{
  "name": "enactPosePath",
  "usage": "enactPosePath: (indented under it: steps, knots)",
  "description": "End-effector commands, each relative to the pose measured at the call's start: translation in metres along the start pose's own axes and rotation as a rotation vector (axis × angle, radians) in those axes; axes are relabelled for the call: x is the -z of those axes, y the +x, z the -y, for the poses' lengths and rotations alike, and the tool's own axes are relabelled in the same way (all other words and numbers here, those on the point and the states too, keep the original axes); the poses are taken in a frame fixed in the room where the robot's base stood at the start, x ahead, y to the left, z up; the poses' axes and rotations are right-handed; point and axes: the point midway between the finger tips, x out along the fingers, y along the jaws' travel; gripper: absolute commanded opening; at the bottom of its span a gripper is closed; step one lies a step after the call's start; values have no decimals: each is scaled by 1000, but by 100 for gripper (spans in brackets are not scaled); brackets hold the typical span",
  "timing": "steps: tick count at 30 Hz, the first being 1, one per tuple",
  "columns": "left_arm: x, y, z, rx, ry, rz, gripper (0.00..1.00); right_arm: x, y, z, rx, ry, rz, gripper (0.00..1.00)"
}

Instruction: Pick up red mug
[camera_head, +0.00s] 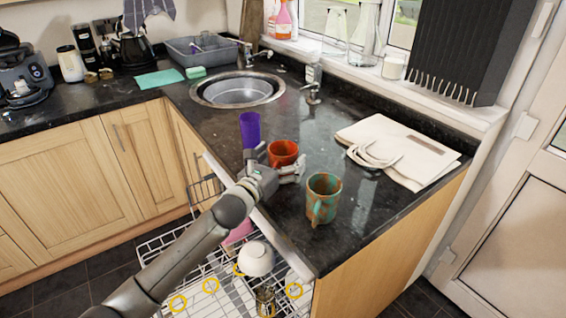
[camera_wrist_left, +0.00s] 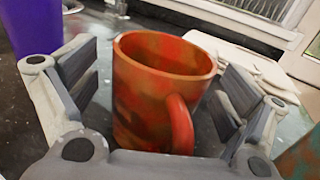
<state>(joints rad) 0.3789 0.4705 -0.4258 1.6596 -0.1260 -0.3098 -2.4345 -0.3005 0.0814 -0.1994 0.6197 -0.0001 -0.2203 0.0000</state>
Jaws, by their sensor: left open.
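The red mug (camera_head: 283,153) stands upright on the black granite worktop, just beyond my left gripper (camera_head: 278,168) in the head view. In the left wrist view the red mug (camera_wrist_left: 150,95) has mottled orange-red sides. It stands between the two open fingers of my left gripper (camera_wrist_left: 160,100), with its handle towards the palm and slightly right. A gap shows on each side, so the fingers do not appear to grip it. My right gripper is not in view.
A purple cup (camera_head: 250,130) stands close behind on the left, and a teal-brown mug (camera_head: 323,197) close on the right. A cream cloth bag (camera_head: 400,150) lies farther right. The sink (camera_head: 238,90) is behind. An open dishwasher rack (camera_head: 215,285) with dishes is below the worktop edge.

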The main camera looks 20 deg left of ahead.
Motion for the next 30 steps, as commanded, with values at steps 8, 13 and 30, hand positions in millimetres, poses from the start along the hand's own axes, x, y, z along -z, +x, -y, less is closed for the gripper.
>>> enactPosePath:
  steps: [8,13,30]
  knots:
    - [0,5,1,1,-1,0,96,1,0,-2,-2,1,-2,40]
    - [0,5,0,1,-1,0,80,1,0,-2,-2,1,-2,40]
    - [-2,4,0,1,0,3,37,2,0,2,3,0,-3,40]
